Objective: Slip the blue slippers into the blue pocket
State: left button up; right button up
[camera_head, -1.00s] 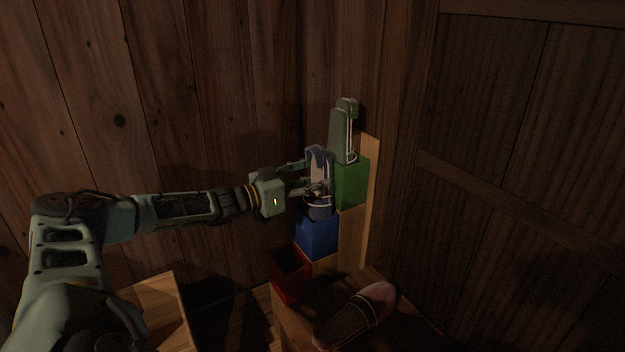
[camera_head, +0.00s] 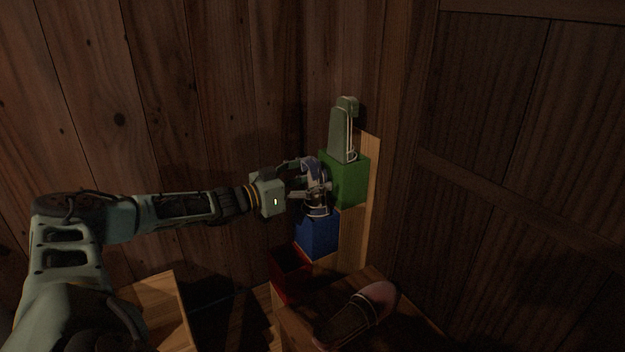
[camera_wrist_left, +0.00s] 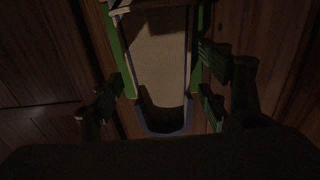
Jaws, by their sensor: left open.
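The blue slippers (camera_head: 316,172) stand upright at the mouth of the blue pocket (camera_head: 318,236), partly hidden behind my left gripper; how deep they sit is hard to tell. My left gripper (camera_head: 312,186) is open, with its fingers on either side of the slippers. In the left wrist view a pale slipper sole with a blue rim (camera_wrist_left: 160,70) lies between the two spread fingers (camera_wrist_left: 165,100), apart from both. My right gripper is in neither view.
A green pocket (camera_head: 347,181) with green slippers (camera_head: 343,132) standing in it is just above and right. A red pocket (camera_head: 289,275) is below. A reddish slipper (camera_head: 358,314) lies on a wooden surface at the front. Wooden walls close in the corner.

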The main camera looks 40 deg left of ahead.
pick_arm(q)
jog(key=shift+s, duration=0.1)
jog(key=v, duration=1.2)
dwell(0.5)
